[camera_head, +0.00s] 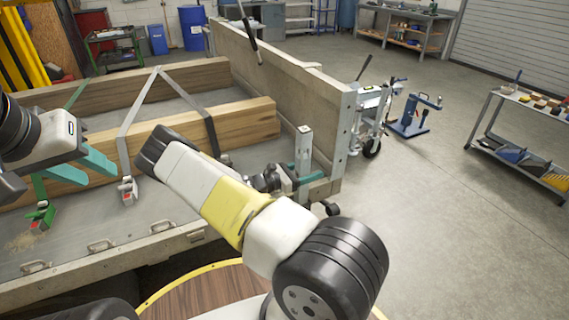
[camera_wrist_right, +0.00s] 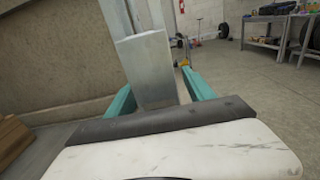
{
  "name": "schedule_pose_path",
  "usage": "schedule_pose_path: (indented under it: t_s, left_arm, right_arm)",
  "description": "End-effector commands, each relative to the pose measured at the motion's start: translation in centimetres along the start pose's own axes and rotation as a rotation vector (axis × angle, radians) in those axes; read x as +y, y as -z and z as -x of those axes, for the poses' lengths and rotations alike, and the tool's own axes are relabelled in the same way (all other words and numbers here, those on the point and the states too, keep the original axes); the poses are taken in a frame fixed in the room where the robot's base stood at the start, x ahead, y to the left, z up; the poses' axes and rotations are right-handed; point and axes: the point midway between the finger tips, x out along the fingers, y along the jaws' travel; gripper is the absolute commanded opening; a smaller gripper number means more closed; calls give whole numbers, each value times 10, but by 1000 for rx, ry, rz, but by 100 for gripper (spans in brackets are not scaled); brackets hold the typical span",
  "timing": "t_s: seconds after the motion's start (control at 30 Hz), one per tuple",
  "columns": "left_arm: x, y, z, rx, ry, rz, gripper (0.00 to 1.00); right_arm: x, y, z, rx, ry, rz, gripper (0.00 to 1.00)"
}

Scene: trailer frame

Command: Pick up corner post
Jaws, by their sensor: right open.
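The corner post (camera_head: 304,145) is a short grey metal post standing upright at the trailer's near right corner. In the right wrist view the post (camera_wrist_right: 148,68) fills the middle, between the two teal fingers. My right gripper (camera_head: 298,178) is at the post, low on it; its fingers (camera_wrist_right: 158,92) are open on either side, and contact cannot be made out. My left gripper (camera_head: 92,170) is over the trailer bed at the left, its teal fingers apart with nothing between them.
The trailer's side board (camera_head: 270,85) rises just behind the post. A wheeled jack stand (camera_head: 372,105), a blue stand (camera_head: 411,120) and a tool cart (camera_head: 520,130) are to the right; open floor lies between.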

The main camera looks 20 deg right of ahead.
Motion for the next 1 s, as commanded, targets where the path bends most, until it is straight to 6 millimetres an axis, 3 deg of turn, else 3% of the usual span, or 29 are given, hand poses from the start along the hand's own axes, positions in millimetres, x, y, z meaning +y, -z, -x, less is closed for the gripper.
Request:
schedule_pose_path:
  t_s: [0.07, 0.4, 0.8, 1.0]
  left_arm:
    - [0, 0, 0, 0, 0, 0, 36]
    - [0, 0, 0, 0, 0, 0, 36]
    - [0, 0, 0, 0, 0, 0, 36]
    - [0, 0, 0, 0, 0, 0, 36]
  right_arm:
    - [0, 0, 0, 0, 0, 0, 62]
    - [0, 0, 1, 0, 0, 0, 0]
    - [0, -2, 0, -2, 0, -1, 0]
    - [1, -14, 1, -3, -1, -2, 0]
